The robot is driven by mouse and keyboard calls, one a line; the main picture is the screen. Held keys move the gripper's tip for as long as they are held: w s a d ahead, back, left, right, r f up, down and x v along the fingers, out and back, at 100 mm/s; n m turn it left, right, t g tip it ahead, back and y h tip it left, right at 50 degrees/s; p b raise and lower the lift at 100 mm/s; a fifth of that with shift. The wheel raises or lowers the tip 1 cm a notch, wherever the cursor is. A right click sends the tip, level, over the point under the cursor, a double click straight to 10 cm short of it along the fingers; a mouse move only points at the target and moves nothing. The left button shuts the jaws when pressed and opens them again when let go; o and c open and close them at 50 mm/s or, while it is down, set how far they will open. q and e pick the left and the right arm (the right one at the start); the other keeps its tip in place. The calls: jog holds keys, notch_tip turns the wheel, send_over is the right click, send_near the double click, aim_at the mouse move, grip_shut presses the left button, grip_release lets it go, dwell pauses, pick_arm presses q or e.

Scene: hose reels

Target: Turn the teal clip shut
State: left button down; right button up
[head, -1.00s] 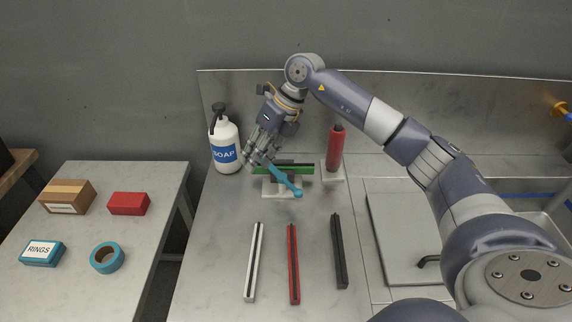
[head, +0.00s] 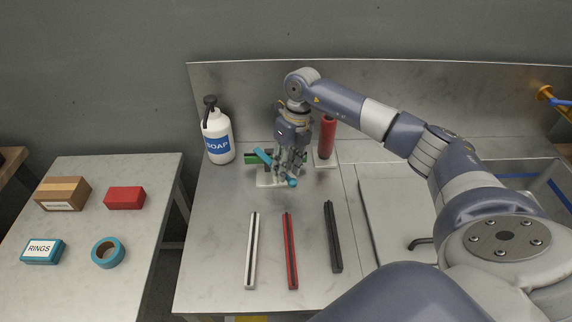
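The teal clip (head: 263,156) shows as a slanted bar over a green bar (head: 250,158) on a pale base (head: 266,180). Its lower right end (head: 292,182) shows near my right gripper's fingertips. My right gripper (head: 287,173) points down over the right part of the clip and hides its middle. I cannot tell whether the fingers touch the clip or how far apart they are. My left gripper is not in view.
A red cylinder (head: 327,138) stands close right of my gripper, and a soap bottle (head: 217,138) stands to the left. White (head: 252,250), red (head: 290,250) and black (head: 333,237) bars lie in front. Bare counter lies left of the white bar.

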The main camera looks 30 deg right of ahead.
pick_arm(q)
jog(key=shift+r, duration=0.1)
pick_arm(e)
jog(key=shift+f, duration=0.4)
grip_shut()
